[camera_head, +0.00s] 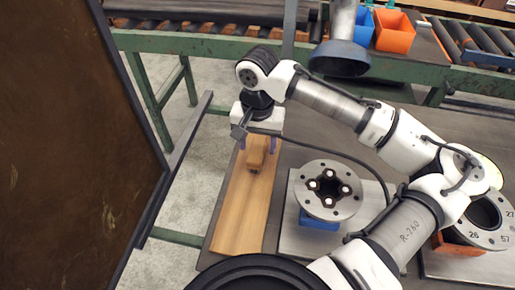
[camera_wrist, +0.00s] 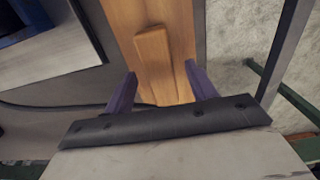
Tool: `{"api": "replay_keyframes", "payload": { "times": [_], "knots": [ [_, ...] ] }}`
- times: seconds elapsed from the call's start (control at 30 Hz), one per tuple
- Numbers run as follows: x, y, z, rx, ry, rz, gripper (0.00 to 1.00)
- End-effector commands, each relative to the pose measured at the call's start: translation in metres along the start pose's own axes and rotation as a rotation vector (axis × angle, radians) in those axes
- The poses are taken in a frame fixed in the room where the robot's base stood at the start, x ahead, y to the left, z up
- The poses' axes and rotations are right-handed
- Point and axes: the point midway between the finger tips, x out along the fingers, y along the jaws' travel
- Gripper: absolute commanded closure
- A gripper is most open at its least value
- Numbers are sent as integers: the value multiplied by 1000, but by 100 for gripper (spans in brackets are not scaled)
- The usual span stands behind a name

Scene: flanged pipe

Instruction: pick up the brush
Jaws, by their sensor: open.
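The brush (camera_head: 256,158) looks like a small brown wooden block on a wooden board (camera_head: 240,208). In the wrist view the brush (camera_wrist: 155,62) is a long, smooth wooden piece on the board (camera_wrist: 118,14). Its bristles cannot be made out. My gripper (camera_head: 257,145) is over the brush, pointing down. In the wrist view my gripper (camera_wrist: 162,88) is open, with one purple finger on each side of the brush's near end. Both fingers look apart from it. The height of the fingertips over the board is hard to tell.
A bolted flange (camera_head: 328,190) stands on a grey plate right of the board. Another numbered flange (camera_head: 485,218) is at far right. A dark brown panel (camera_head: 70,130) rises at left. A vertical pipe (camera_head: 341,50), blue bin (camera_head: 364,26) and orange bin (camera_head: 394,31) are behind.

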Motion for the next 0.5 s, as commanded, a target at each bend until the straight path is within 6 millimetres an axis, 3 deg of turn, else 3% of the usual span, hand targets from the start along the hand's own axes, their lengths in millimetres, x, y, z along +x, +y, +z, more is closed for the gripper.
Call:
{"api": "replay_keyframes", "payload": {
  "times": [0.13, 0.37, 0.5],
  "knots": [
    [14, 0, 0, -2, -1, 0, 44],
    [16, 0, 0, -2, 0, -1, 44],
    [16, 0, 0, -2, 0, -1, 61]
  ]
}}
